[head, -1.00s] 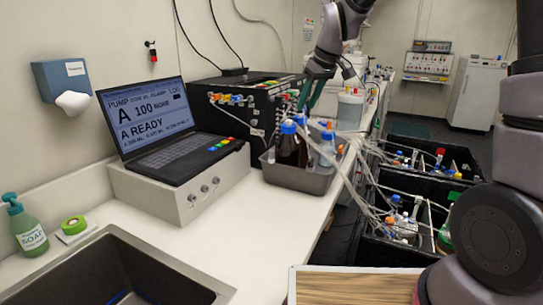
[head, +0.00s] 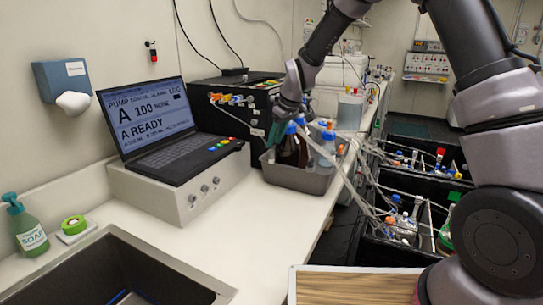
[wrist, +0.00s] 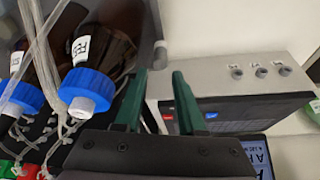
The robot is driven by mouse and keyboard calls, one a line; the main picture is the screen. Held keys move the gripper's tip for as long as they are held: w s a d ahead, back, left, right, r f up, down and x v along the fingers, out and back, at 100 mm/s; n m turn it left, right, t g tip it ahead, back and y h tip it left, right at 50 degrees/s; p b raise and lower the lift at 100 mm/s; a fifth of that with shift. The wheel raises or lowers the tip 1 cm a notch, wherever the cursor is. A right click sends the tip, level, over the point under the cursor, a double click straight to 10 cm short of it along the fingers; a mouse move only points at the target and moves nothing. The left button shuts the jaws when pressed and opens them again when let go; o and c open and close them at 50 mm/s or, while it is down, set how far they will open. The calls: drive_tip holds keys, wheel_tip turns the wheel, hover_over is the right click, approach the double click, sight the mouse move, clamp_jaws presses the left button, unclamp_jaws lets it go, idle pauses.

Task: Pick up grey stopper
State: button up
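A small pale grey stub (wrist: 88,106), which may be the grey stopper, sits in the blue cap (wrist: 82,86) of a dark bottle at the left of the wrist view. I cannot be sure it is the stopper, and I cannot pick it out in the head view. My gripper (wrist: 159,74) has two green fingers spread apart with nothing between them. The stub is to the left of the fingers, apart from them. In the head view my gripper (head: 276,132) is low at the left side of the bottles, in front of the black pump unit (head: 232,100).
A grey metal tray (head: 300,180) holds several bottles with blue caps and tubing. A laptop (head: 160,130) on a white box (head: 180,188) stands to the left. Black bins with bottles (head: 405,220) stand at the right. The counter front (head: 270,225) is clear.

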sight(272, 151)
drive_tip(key=x, duration=0.4)
drive_tip(key=shift+f, duration=0.2)
clamp_jaws()
drive_tip(key=shift+s, duration=0.1)
drive_tip(key=shift+r, duration=0.1)
wheel_tip(272, 151, up, 10)
drive_tip(key=w+d+r, duration=0.6)
drive_tip(key=r, duration=0.2)
drive_tip(key=shift+s+a+f, duration=0.1)
drive_tip(key=shift+f, duration=0.95)
drive_tip(key=shift+a+f, duration=0.1)
drive_tip(key=shift+f, duration=0.95)
